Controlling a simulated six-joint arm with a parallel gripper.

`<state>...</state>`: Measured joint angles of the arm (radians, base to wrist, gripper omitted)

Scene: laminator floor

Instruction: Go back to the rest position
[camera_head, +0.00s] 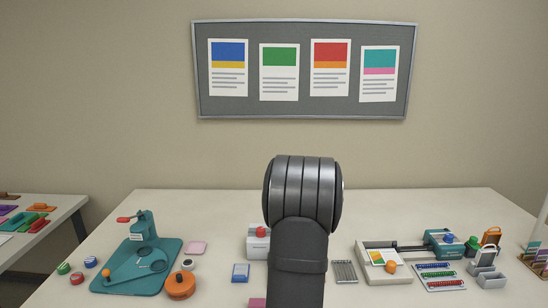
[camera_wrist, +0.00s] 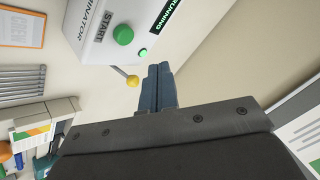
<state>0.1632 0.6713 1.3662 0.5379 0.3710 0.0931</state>
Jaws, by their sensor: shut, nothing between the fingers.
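My gripper (camera_wrist: 158,86) shows in the wrist view, its two blue-grey fingers shut together with nothing between them. It is in the air beside a white laminator (camera_wrist: 110,30). The laminator has a green START button (camera_wrist: 123,35), a small lit green lamp, a dark display reading RUNNING (camera_wrist: 165,14) and a lever with a yellow ball (camera_wrist: 132,81). The fingertips look apart from it. In the head view my arm stands upright in the middle and hides the gripper and part of the table behind it.
The white table (camera_head: 210,210) holds a teal press (camera_head: 140,255), an orange round container (camera_head: 180,285), a white box with a red knob (camera_head: 257,245), a grey tray (camera_head: 375,250) and small trays at right. A pinboard (camera_head: 300,107) hangs on the wall. The table's back strip is mostly clear.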

